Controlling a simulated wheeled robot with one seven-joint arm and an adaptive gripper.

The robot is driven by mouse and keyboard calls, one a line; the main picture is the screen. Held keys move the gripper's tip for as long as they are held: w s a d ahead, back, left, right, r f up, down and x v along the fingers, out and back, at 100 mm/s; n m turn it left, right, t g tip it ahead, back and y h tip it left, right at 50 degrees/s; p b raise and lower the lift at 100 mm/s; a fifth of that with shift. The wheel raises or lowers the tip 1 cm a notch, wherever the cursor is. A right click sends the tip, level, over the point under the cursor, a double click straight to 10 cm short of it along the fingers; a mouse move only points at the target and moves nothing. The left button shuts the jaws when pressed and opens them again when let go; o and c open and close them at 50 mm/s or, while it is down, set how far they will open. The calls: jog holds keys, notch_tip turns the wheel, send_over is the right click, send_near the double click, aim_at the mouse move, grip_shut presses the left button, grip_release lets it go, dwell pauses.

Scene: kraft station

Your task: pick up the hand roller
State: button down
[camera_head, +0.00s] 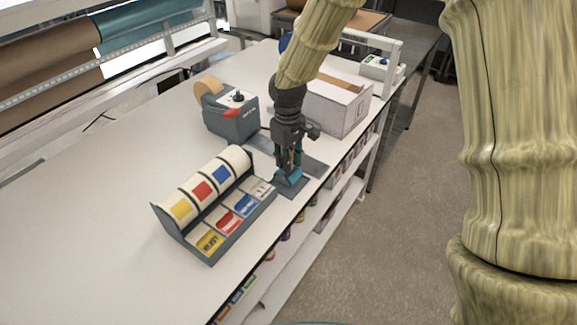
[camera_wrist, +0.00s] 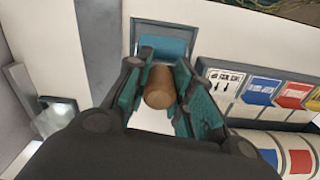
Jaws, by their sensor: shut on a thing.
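The hand roller has a teal roller head (camera_head: 288,178) and a brown wooden handle, whose round end (camera_wrist: 158,88) faces the wrist camera. My gripper (camera_head: 289,163) points down over it near the table's right edge. Its teal-padded fingers are shut on the handle, one on each side in the wrist view. The roller head is low, over or on a grey mat (camera_head: 312,164); I cannot tell whether it touches. Most of the handle is hidden behind the fingers in the head view.
A label dispenser (camera_head: 188,243) with coloured rolls stands close at left. A grey tape machine (camera_head: 232,122) stands behind, and a white cardboard box (camera_head: 338,106) at back right. The front left of the white table (camera_head: 90,225) is clear.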

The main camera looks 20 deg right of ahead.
jog(key=s+r+b, duration=0.1)
jog(key=s+b, duration=0.1)
jog(key=s, duration=0.6)
jog(key=s+a+r+b, duration=0.1)
jog(key=s+b, duration=0.2)
jog(key=s, duration=0.5)
jog(key=shift+a+r, duration=0.15)
jog(key=shift+r, duration=0.25)
jog(key=c, duration=1.8)
grip_release()
jog(key=c, duration=0.3)
jog(key=shift+f, duration=0.1)
